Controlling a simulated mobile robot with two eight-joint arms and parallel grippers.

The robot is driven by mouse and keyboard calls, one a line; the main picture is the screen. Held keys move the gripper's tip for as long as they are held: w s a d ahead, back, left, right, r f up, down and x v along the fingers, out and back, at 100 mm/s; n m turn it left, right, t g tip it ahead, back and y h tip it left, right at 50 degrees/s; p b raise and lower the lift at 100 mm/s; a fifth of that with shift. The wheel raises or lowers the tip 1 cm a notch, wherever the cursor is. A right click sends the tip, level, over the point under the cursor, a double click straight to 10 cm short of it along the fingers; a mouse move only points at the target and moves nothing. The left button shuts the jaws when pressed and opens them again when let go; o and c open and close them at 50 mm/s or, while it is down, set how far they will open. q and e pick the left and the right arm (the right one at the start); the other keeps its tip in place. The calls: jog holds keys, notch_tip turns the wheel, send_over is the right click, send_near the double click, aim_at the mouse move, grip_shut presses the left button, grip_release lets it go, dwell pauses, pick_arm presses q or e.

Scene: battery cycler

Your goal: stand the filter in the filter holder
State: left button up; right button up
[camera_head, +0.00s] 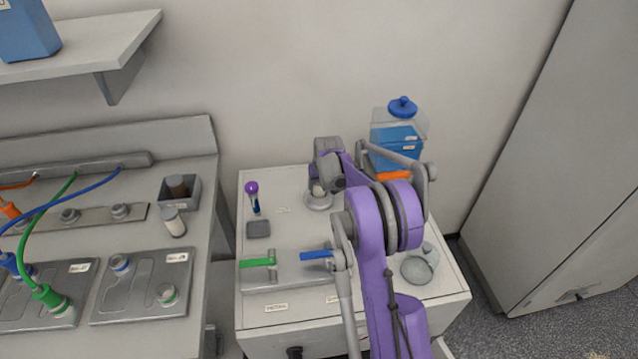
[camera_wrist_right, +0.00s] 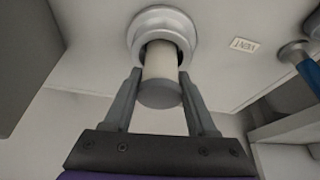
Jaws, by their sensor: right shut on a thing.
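The filter (camera_wrist_right: 160,68) is a short white cylinder with a grey end cap, seen in the right wrist view between my right fingers. My right gripper (camera_wrist_right: 160,74) is shut on it. The filter's far end reaches the opening of the filter holder (camera_wrist_right: 178,22), a round pale grey ring; how deep it sits inside cannot be told. In the head view the holder (camera_head: 319,204) is on the white cabinet top near the wall, with my right gripper (camera_head: 319,184) right above it and hiding part of it. My left gripper is not in view.
A purple-capped tube (camera_head: 254,198) stands in a dark block (camera_head: 258,229) left of the holder. Green (camera_head: 257,263) and blue (camera_head: 316,254) valve handles sit in front. A blue-lidded container (camera_head: 398,133) is behind my arm; a round glass vessel (camera_head: 420,264) is at right.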

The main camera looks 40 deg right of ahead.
jog(key=o, duration=1.4)
jog(key=shift+f, duration=0.1)
jog(key=shift+r, duration=0.35)
jog(key=v, duration=1.2)
jog(key=s+a+r+n, duration=0.1)
jog(key=s+a, duration=0.1)
jog(key=a, duration=0.3)
jog(key=s+a+r, duration=0.2)
jog(key=s+a, duration=0.1)
jog(key=a, duration=0.2)
jog(key=s+a+f+n, duration=0.1)
jog(key=s+a+f, duration=0.1)
jog(key=s+a, duration=0.4)
jog(key=s+a+f+n+t+y, duration=0.1)
jog(key=s+a+f, duration=0.1)
jog(key=s+a, duration=0.4)
jog(key=s+a+f+n, duration=0.1)
jog(key=s+a+f, duration=0.1)
jog(key=s+a, duration=0.5)
jog(key=shift+s+f+t+y, duration=0.1)
jog(key=shift+s+t+y, duration=0.2)
jog(key=shift+s, duration=1.45)
